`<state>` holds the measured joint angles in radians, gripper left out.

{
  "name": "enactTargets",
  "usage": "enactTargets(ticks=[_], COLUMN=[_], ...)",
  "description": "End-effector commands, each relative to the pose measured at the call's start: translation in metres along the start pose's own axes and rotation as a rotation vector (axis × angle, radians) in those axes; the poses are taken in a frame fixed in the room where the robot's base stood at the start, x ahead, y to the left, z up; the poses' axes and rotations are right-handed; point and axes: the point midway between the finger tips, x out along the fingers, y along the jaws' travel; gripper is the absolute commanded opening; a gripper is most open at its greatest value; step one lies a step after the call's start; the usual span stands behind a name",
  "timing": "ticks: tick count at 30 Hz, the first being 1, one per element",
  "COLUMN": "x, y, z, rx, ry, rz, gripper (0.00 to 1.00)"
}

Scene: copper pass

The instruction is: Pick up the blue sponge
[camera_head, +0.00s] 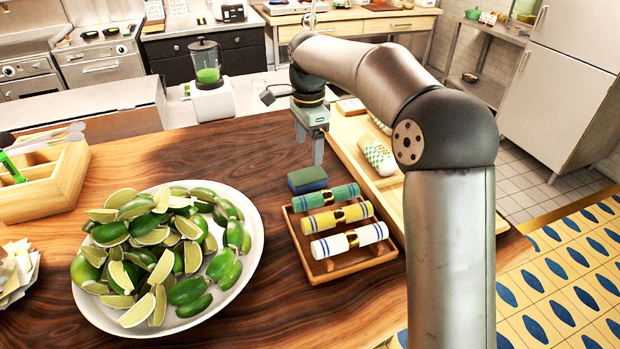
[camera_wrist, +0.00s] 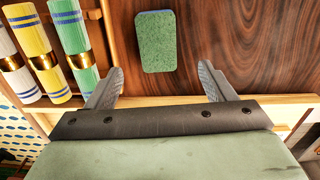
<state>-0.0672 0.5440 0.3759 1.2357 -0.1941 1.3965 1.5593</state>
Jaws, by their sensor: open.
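The blue sponge (camera_head: 307,177) lies flat on the wooden counter, just behind the tray of rolled napkins. It has a blue body and a green top face. In the wrist view its green face (camera_wrist: 155,42) shows at the top, with a thin blue edge, lying ahead of and between the fingers. My gripper (camera_head: 311,155) points down above the counter, just behind and above the sponge. In the wrist view my gripper (camera_wrist: 160,80) has its two fingers wide apart with nothing between them.
A wooden tray (camera_head: 316,277) with rolled napkins stands right in front of the sponge. A long wooden board (camera_head: 352,152) with wrapped rolls lies to the right. A large plate (camera_head: 252,270) of limes is at the left. Counter left of the sponge is clear.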

Motion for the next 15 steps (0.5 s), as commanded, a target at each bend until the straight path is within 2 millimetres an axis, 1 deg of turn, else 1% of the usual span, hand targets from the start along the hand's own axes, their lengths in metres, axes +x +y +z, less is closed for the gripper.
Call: enactTargets(ticks=[1,3,6,11,15], x=[0.01,0.021,0.033,0.041,0.059], y=[0.001,0.001,0.0,0.001,0.004], z=[0.0,-0.001,-0.001,-0.001,-0.001], rx=[0.0,0.002,0.001,0.002,0.002], ry=[-0.001,-0.001,0.0,0.0,-0.001], rz=[0.004,0.003,0.002,0.001,0.005], gripper=[0.76,0.76,0.76,0.76,0.76])
